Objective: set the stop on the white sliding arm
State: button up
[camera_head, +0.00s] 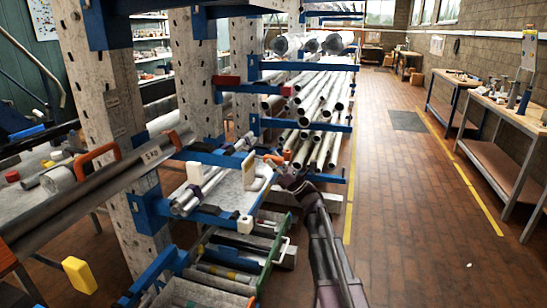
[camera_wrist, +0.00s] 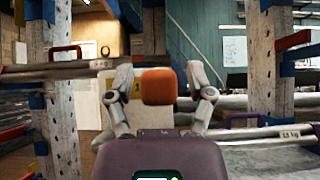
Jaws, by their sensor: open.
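An orange block (camera_wrist: 158,86) sits between the two fingers of my gripper (camera_wrist: 163,88) in the wrist view. The fingers are spread around it, and I cannot tell whether they touch it. In the head view my gripper (camera_head: 284,172) is beside the rack, near a small orange piece (camera_head: 273,158) that looks like the same block.
Perforated rack posts (camera_head: 105,100) carry blue arms with metal pipes (camera_head: 320,105). A bar with orange handles (camera_head: 100,177) crosses the left. Green-edged drawers (camera_head: 270,255) stand below. A yellow block (camera_head: 79,274) is lower left. The brick floor (camera_head: 400,190) is clear toward the right-hand workbenches (camera_head: 500,115).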

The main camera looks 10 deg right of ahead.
grip_shut()
dwell(0.3)
jog(key=shift+a+r, duration=0.15)
